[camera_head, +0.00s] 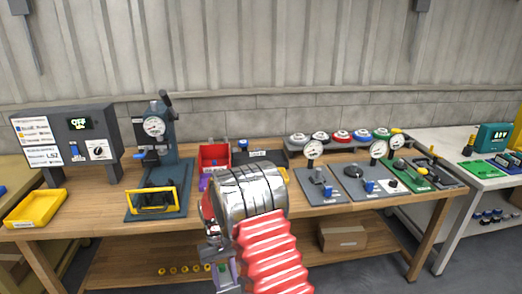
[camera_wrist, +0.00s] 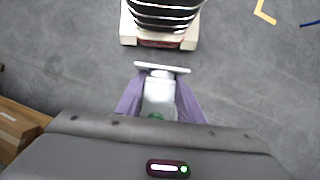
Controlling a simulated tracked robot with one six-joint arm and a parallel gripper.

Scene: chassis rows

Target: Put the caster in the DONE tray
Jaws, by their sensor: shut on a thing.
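My gripper (camera_head: 223,270) is low in front of the bench, partly hidden by my arm. In the wrist view its purple fingers (camera_wrist: 160,98) are shut on a pale metal piece with a flat plate and a bit of green, which looks like the caster (camera_wrist: 163,69). It is held over grey floor. No label reading DONE can be made out. A yellow tray (camera_head: 36,207) is at the bench's left end, and a dark labelled tray (camera_head: 264,157) is at its back middle, partly hidden by my arm.
The wooden bench (camera_head: 105,222) carries a control box (camera_head: 70,140), a gauge press (camera_head: 158,150), a red bin (camera_head: 213,156) and several gauge plates (camera_head: 325,188). A cardboard box (camera_head: 342,237) is on its lower shelf. A white table (camera_head: 490,182) stands at right.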

